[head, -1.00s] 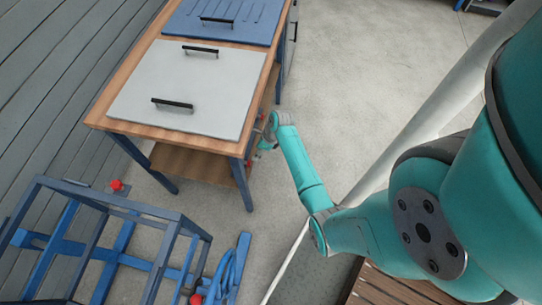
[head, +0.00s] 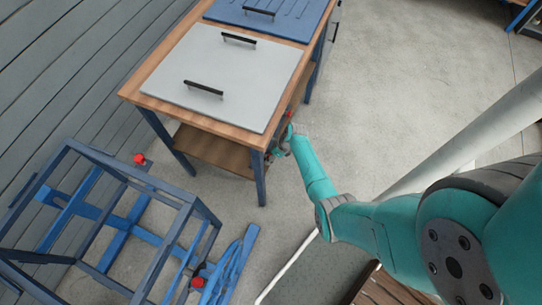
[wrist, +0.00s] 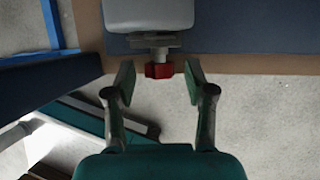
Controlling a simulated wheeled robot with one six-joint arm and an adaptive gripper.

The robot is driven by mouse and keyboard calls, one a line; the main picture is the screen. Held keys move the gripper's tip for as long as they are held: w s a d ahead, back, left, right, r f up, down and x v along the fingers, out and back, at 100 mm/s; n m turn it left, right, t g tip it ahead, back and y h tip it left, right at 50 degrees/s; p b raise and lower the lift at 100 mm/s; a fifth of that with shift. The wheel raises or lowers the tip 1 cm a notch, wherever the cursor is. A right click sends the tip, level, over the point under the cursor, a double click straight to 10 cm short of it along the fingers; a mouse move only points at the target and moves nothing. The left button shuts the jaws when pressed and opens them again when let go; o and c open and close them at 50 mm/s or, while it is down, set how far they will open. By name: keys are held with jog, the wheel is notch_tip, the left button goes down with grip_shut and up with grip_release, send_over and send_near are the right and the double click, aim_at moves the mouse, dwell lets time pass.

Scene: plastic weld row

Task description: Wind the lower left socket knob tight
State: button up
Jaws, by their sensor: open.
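A red knob (wrist: 158,70) shows in the wrist view, on a short metal stem below a light grey body (wrist: 150,14). My gripper (wrist: 158,77) is open, with one fingertip on each side of the knob and a visible gap on both sides. In the head view my gripper (head: 281,143) is at the right side of the wooden-topped table (head: 152,103), below its top. A small red spot (head: 290,114) shows just above the gripper there. I cannot tell whether it is the same knob.
A blue table leg (head: 260,180) stands close to my gripper. A blue frame (head: 150,190) and a red knob-like part (head: 139,159) are at the left. Another red part (head: 197,282) is at the bottom. The floor to the right of the table (head: 390,90) is clear.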

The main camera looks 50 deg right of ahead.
jog(key=shift+f, duration=0.1)
grip_shut()
jog(key=shift+a+h, duration=0.1)
jog(key=shift+h, duration=0.2)
jog(key=shift+a+n+t+h, duration=0.2)
jog(key=shift+n+t+h, duration=0.15)
jog(key=shift+h, duration=0.45)
jog(key=shift+s+a+n+t+h, duration=0.15)
jog(key=shift+n+t+h, duration=0.35)
jog(key=shift+h, duration=1.1)
